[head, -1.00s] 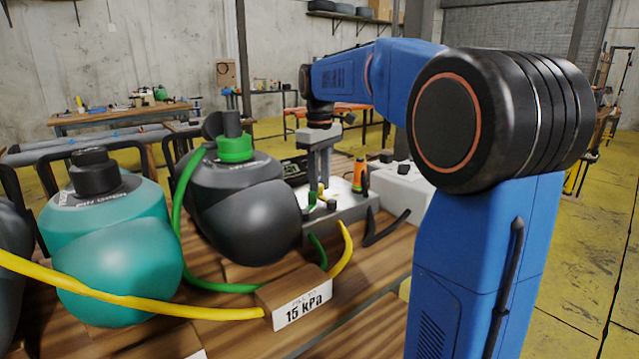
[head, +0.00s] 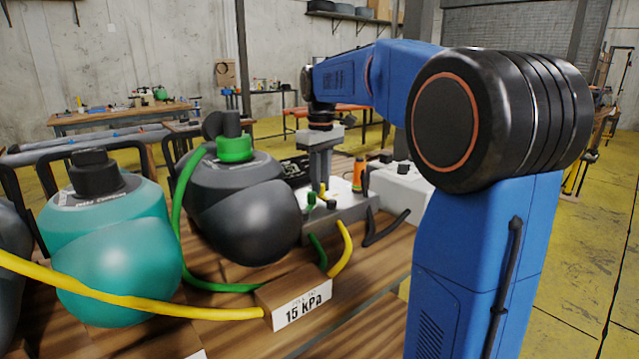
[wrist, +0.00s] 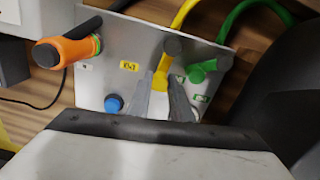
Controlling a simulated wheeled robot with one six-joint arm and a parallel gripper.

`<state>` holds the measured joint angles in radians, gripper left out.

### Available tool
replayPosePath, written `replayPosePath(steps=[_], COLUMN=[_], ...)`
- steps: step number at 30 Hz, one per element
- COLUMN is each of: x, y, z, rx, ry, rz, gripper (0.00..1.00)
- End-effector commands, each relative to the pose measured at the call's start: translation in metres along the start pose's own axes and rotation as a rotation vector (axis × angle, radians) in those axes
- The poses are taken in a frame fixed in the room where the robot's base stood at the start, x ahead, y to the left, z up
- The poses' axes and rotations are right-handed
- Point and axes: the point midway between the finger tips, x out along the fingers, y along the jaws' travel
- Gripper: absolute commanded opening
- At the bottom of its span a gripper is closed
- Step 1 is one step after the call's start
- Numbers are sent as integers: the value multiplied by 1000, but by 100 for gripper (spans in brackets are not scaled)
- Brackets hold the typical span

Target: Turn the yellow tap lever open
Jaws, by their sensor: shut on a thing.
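The yellow tap lever (wrist: 164,66) sits on a grey metal panel (wrist: 120,62) in the wrist view. My gripper (wrist: 160,92) is shut on the lever's free end, one finger on each side. In the head view my gripper (head: 321,180) points straight down over the same panel, and only a small bit of yellow (head: 324,191) shows below the fingers. The fingertips' exact contact is partly hidden.
A green tap lever (wrist: 201,70) sits close right of the yellow one. A blue knob (wrist: 114,104) and an orange handle (wrist: 68,48) are to the left. Yellow and green hoses leave the panel.

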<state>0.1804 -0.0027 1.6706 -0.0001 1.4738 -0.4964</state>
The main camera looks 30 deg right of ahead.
Motion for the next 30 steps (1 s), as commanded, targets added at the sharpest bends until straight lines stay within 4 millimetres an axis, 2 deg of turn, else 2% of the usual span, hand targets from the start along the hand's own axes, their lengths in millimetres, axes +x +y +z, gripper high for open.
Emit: replayPosePath(steps=[21, 30], x=[0, 0], y=[28, 34], z=[17, 26], rx=[635, 842], ry=[1, 1], rz=[0, 0], gripper=[0, 0])
